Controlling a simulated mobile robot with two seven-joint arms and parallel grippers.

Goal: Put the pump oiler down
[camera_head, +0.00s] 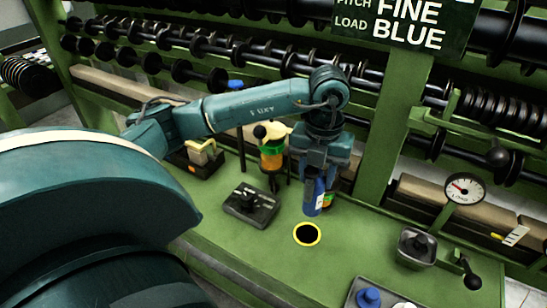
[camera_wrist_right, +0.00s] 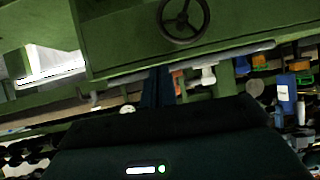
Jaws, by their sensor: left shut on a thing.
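In the head view my left gripper (camera_head: 317,172) points down over the green bench, shut on a blue bottle-like thing (camera_head: 312,196) with a pale label, which I take to be the pump oiler. Its upper part is hidden by the fingers. It hangs upright just behind a yellow ring (camera_head: 296,241) around a black opening. I cannot tell whether its base touches the bench. A container with a green and orange label (camera_head: 329,198) shows partly behind it. In the right wrist view my right gripper (camera_wrist_right: 158,86) is dark, its fingers seemingly together with nothing between them.
A yellow-headed bottle with orange and green parts (camera_head: 271,152) stands behind a black control box (camera_head: 250,206) on the green bench (camera_head: 255,250). Spool racks line the back.

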